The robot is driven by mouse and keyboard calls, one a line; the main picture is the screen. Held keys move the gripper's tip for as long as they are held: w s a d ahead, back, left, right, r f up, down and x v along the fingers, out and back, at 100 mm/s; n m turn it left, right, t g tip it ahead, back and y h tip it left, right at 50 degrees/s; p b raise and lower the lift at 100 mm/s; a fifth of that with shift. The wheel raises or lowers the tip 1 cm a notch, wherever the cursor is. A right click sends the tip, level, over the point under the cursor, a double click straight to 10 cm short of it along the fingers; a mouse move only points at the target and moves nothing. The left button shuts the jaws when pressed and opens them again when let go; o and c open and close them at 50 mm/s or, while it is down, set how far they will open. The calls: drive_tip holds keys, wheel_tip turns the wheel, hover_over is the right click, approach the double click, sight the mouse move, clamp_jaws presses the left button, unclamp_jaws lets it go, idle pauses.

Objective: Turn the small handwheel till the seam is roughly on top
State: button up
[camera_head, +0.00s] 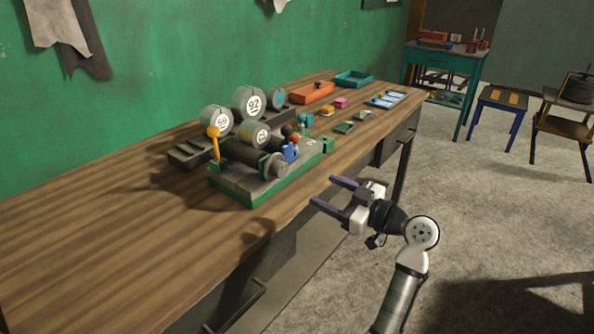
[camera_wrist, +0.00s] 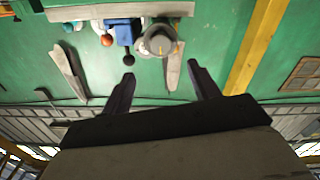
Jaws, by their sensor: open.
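A small grey round part, which looks like the handwheel (camera_head: 276,166), sits at the front end of a dark cylinder on the green-edged machine (camera_head: 236,187). In the wrist view the same grey wheel (camera_wrist: 158,40) shows ahead, with short yellow-orange marks on it; I cannot tell which, if any, is the seam. My gripper (camera_head: 323,190) is open and empty, off the front edge of the bench, apart from the wheel. In the wrist view its two fingers (camera_wrist: 160,70) point toward the wheel, which lies roughly between their lines.
A blue block (camera_wrist: 124,34), an orange ball and a black ball (camera_wrist: 128,60) sit close left of the wheel in the wrist view. A yellow lever (camera_head: 214,143) and drums marked with numbers stand on the wooden bench (camera_head: 110,235). The bench's left part is clear.

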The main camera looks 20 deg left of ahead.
sight(284, 172)
drive_tip(key=p+x, duration=0.3)
drive_tip(key=x, duration=0.9)
drive_tip(key=shift+a+p, duration=0.3)
drive_tip(key=c, duration=1)
